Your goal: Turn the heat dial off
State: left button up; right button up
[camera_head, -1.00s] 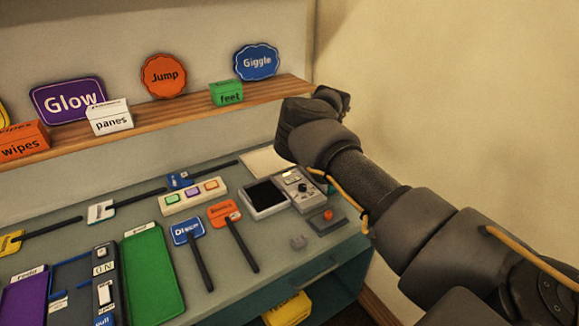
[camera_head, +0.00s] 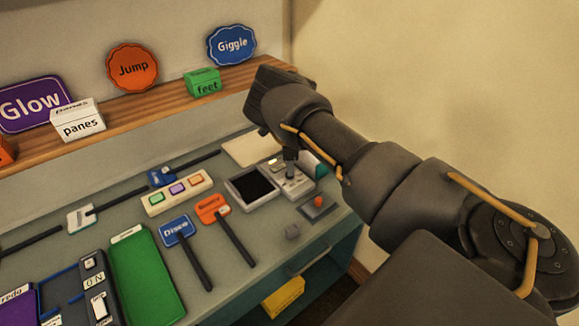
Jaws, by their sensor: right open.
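A light grey control panel (camera_head: 297,187) stands at the right end of the bench, beside a dark screen (camera_head: 254,185). It carries small dark controls; no heat label is legible, so I cannot tell which of them is the heat dial. My right gripper (camera_head: 279,147) reaches in from the right, pointing down over the panel's back part. Its jaws are open and one dark finger hides part of the panel. I cannot tell whether it touches a control. My left gripper is not in view.
A wooden shelf (camera_head: 150,113) with signs runs behind; a wall stands at right.

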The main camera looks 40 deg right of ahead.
notch_tip(320, 180, down, 2)
jog(key=shift+s+f, duration=0.1)
jog(key=shift+f+p, duration=0.35)
jog(key=shift+f, duration=0.3)
